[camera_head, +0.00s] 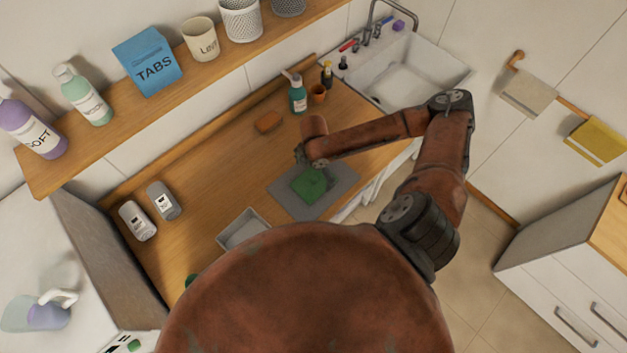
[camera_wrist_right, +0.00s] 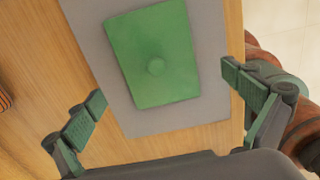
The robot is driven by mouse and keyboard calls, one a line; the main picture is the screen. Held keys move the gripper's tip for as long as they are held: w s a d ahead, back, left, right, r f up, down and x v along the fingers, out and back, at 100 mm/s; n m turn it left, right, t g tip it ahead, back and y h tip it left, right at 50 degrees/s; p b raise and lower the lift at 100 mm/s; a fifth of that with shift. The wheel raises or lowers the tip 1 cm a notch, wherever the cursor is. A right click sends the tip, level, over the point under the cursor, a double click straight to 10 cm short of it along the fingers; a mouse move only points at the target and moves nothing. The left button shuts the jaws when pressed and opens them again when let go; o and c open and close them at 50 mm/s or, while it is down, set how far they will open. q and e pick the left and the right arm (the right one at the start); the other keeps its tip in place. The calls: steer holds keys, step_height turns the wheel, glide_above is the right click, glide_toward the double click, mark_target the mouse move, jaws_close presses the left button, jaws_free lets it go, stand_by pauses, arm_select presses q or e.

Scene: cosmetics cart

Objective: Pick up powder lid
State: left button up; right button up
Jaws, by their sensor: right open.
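My right gripper (camera_head: 304,158) is above the far edge of the mat, beside the lid in the head view. In the right wrist view its two fingers (camera_wrist_right: 163,84) are wide apart, with nothing between them and the lid ahead. My left gripper is not in view.
A grey open tray (camera_head: 262,217) stands left of the mat. Two bottles (camera_head: 163,200) stand farther left. A sink (camera_head: 455,72) is at the upper right. The counter's middle left is clear.

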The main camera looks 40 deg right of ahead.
mark_target(314, 179)
steer(key=f, duration=0.2)
steer(key=shift+w+d+f+p, duration=0.2)
steer(key=shift+w+f+p, duration=0.05)
steer(key=shift+f+p, duration=0.15)
steer(key=shift+f, duration=0.9)
steer(key=c, duration=0.8)
steer(key=shift+s, duration=0.1)
steer(key=c, duration=0.6)
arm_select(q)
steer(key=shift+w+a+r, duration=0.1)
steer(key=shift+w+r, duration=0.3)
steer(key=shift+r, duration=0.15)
arm_select(e)
steer(key=shift+c, duration=0.9)
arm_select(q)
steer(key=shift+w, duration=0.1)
arm_select(e)
steer(key=shift+c, duration=0.2)
